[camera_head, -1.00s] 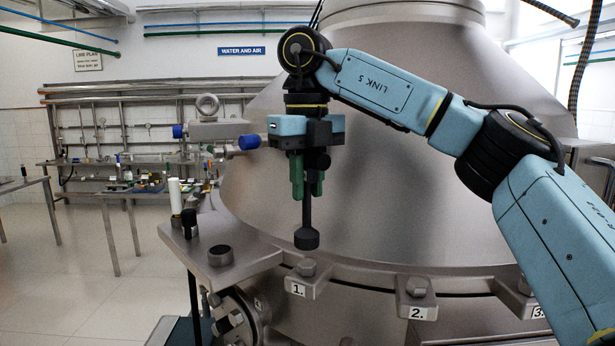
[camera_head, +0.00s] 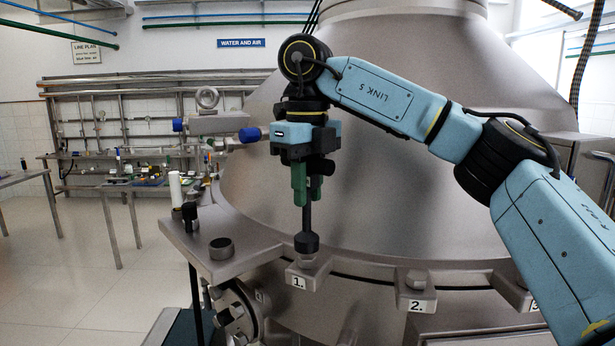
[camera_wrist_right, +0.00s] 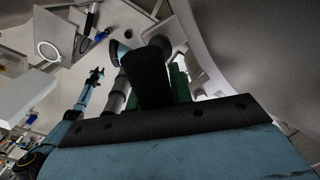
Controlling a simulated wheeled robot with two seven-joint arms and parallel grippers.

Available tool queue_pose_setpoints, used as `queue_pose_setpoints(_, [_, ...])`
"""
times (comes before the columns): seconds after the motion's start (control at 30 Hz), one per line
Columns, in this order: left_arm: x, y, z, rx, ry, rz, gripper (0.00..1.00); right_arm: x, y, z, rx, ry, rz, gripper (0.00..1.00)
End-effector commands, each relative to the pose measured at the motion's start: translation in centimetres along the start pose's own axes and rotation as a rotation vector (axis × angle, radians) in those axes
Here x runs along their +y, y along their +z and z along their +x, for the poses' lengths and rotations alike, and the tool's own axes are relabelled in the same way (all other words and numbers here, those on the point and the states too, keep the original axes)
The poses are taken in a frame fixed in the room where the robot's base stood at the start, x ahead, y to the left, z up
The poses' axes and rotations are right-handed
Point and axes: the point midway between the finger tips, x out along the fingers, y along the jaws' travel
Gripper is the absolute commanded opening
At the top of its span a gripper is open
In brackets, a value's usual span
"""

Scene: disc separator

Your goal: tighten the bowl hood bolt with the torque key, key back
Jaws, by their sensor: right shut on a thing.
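My right gripper (camera_head: 306,188) is shut on the torque key (camera_head: 307,220), which hangs upright with its thin shaft and dark socket below the green fingers. The socket is right over the bolt at plate 1 (camera_head: 307,261) and appears to meet its head, covering the top; I cannot tell how far it is seated. Bolt 2 (camera_head: 417,279) stands bare on its lug to the right. The right wrist view shows the green fingers (camera_wrist_right: 181,84) beside a large dark part. My left gripper (camera_wrist_right: 96,75) is small in that view, and its jaws are unclear.
A grey bracket shelf (camera_head: 215,250) with a round holder (camera_head: 221,248) and black and white cylinders stands left of the bolt. A metal fitting with blue ends (camera_head: 222,124) is close left of the gripper. The big cone hood (camera_head: 400,180) rises behind.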

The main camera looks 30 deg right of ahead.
Motion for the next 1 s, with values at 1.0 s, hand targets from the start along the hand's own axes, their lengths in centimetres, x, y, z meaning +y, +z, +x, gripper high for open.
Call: queue_pose_setpoints(1.0, [-0.04,-0.31,-1.39,0.003,0.000,0.000,0.36,-0.14,0.03,-0.06,-0.002,-0.004,-0.642,0.00])
